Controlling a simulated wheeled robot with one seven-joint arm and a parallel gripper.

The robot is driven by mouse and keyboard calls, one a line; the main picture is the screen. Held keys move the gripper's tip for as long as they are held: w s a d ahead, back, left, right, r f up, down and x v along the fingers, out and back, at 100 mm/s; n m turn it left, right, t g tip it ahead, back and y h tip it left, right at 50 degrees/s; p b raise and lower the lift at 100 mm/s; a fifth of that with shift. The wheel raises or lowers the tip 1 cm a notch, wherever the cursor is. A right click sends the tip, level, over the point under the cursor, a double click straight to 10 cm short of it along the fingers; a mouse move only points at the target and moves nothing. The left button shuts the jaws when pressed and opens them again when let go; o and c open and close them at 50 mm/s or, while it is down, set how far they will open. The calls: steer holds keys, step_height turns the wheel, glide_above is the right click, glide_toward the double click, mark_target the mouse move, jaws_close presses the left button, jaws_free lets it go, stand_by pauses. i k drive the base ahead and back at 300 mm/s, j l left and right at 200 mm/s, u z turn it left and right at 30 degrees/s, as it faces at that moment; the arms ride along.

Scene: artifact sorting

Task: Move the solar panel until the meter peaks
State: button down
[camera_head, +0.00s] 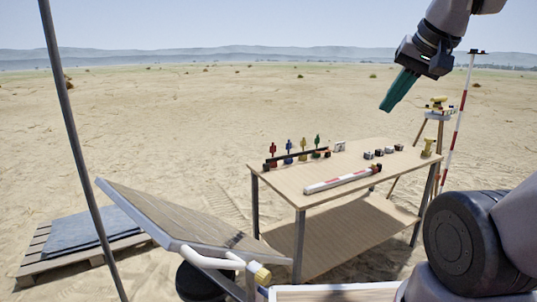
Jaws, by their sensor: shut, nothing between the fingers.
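A tilted flat panel (165,212) stands at the lower left. Its face looks brown and wood-like, and I cannot tell for sure that it is the solar panel. A white tube (205,260) with a brass-coloured end (262,275) runs along its lower edge. No meter or dial can be made out. My gripper (386,108) has teal fingers, shut and empty, pointing down and left. It is in the air at the upper right, above and beyond the wooden table, well apart from the panel.
The wooden table (345,200) holds coloured figures (289,150), small blocks (379,153) and a red-and-white rod (337,181). A pallet (35,262) with dark sheets lies left. A tripod instrument (438,108) and striped pole (460,105) stand right. A dark pole (75,130) crosses the left. Open sand lies beyond.

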mark_target(195, 234)
steer(key=k+j+u, duration=0.15)
steer(key=k, duration=0.35)
steer(key=k+j+u, duration=0.15)
steer(key=k, duration=0.3)
steer(key=k+j+u, duration=0.15)
steer(key=k+j, duration=0.25)
steer(key=i+j+z, duration=0.1)
steer(key=i+j, duration=0.1)
